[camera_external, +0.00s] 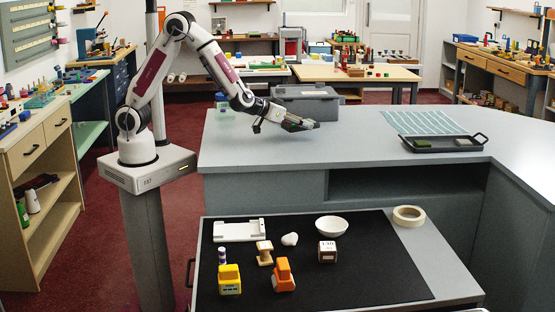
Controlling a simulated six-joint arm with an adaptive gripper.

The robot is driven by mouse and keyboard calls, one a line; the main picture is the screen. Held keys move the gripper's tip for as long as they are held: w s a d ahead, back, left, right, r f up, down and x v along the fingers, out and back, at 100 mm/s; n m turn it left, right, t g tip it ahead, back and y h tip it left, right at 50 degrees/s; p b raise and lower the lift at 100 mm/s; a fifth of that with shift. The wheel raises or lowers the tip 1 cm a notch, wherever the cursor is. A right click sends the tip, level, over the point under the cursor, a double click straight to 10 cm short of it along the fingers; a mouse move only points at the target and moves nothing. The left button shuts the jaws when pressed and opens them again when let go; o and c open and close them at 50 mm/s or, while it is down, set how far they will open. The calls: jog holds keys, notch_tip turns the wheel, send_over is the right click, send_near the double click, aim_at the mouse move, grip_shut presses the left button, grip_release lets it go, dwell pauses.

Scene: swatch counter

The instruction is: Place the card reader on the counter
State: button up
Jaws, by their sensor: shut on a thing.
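My gripper (293,122) is over the left part of the grey counter (350,165), in front of the grey case. It is shut on a small dark thing that looks like the card reader (307,125). The fingers hide part of it, and its details are too small to read. It looks to be held a little above the counter top; I cannot tell the exact gap.
A lidded grey case (305,104) stands behind my gripper. The counter's middle is clear. A black-topped lower table (380,275) holds several small objects.

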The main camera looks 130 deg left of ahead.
aim_at(300, 138)
jog(key=shift+f, duration=0.1)
jog(key=shift+f, duration=1.75)
jog(key=shift+f, duration=0.15)
jog(key=o, duration=1.5)
jog(key=shift+s+d+r, duration=0.1)
jog(key=shift+d+r, duration=0.2)
jog(key=shift+d, duration=0.05)
jog(key=shift+v, duration=5.6)
